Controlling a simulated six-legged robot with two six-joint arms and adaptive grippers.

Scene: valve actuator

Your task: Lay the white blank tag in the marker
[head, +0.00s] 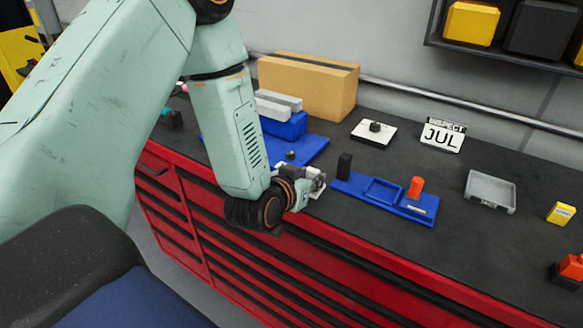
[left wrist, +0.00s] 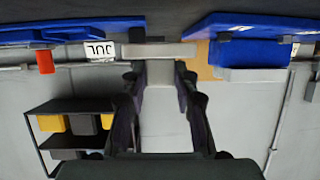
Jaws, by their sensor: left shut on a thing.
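My left gripper (head: 314,183) is at the front of the dark bench top, just left of a blue fixture (head: 352,186) that looks like the marker. In the left wrist view, the left gripper (left wrist: 159,66) is shut on a pale flat piece, apparently the white blank tag (left wrist: 158,51), which spans its fingertips. In the head view only a small pale part shows by the fingers. The fixture has a black post (head: 344,165), a shallow recess and an orange knob (head: 416,187) with a pale label. The tag is apart from the recess. My right gripper is out of view.
A blue stand with grey bars (head: 278,101) and a cardboard box (head: 308,86) are behind the gripper. A white plate with a black knob (head: 374,132), a JUL sign (head: 442,136), a grey tray (head: 490,191) and a yellow block (head: 561,214) stand to the right.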

